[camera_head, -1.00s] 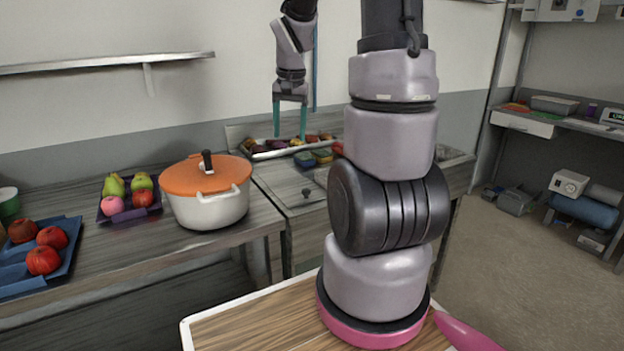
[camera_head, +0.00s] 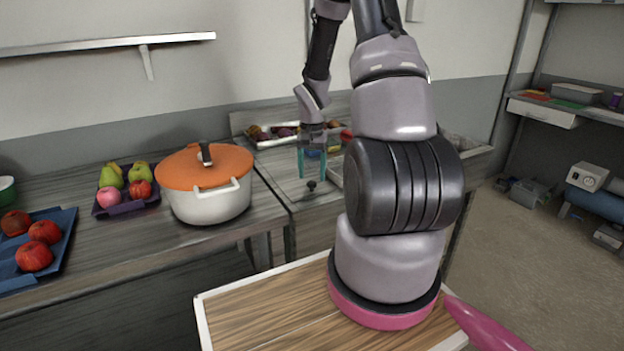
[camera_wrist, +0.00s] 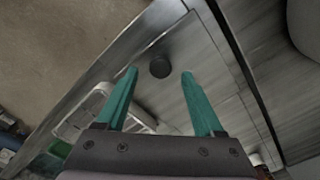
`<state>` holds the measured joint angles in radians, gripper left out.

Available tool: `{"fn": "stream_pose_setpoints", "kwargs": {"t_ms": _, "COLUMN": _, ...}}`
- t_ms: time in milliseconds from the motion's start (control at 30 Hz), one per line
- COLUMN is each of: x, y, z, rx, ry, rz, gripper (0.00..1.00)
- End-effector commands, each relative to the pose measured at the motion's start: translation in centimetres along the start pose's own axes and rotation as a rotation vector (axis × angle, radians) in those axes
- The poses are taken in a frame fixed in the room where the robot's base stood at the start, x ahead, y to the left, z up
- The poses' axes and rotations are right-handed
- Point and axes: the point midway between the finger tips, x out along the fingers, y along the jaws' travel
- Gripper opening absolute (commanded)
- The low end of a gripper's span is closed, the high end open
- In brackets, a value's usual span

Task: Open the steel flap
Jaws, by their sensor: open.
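The steel flap (camera_head: 287,187) is a flat grey panel set in the counter to the right of the pot, and it lies closed. Its dark round knob (camera_head: 311,185) stands near the front edge. The knob also shows in the wrist view (camera_wrist: 160,67), a little beyond the fingertips and between their lines. My gripper (camera_head: 312,176) points down above the flap, just over the knob in the head view. Its two teal fingers (camera_wrist: 160,73) are apart with nothing between them. My arm hides the right part of the counter.
A white pot with an orange lid (camera_head: 205,168) stands left of the flap. A purple fruit tray (camera_head: 126,206) and a blue tray (camera_head: 62,228) are further left. A white tray of food (camera_head: 262,141) lies behind the flap. A wall shelf (camera_head: 110,49) is at upper left.

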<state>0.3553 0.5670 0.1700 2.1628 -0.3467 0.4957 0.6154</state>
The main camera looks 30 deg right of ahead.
Motion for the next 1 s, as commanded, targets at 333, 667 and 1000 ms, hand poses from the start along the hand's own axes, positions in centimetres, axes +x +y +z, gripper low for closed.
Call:
{"fn": "stream_pose_setpoints", "kwargs": {"t_ms": 333, "x": 2.5, "y": 0.0, "z": 0.0, "rx": 0.0, "ry": 0.0, "rz": -0.001, "gripper": 0.69}}
{"fn": "stream_pose_setpoints", "kwargs": {"t_ms": 667, "x": 2.5, "y": 0.0, "z": 0.0, "rx": 0.0, "ry": 0.001, "rz": 0.0, "gripper": 0.2}}
{"fn": "stream_pose_setpoints", "kwargs": {"t_ms": 1000, "x": 2.5, "y": 0.0, "z": 0.0, "rx": 0.0, "ry": 0.001, "rz": 0.0, "gripper": 0.0}}
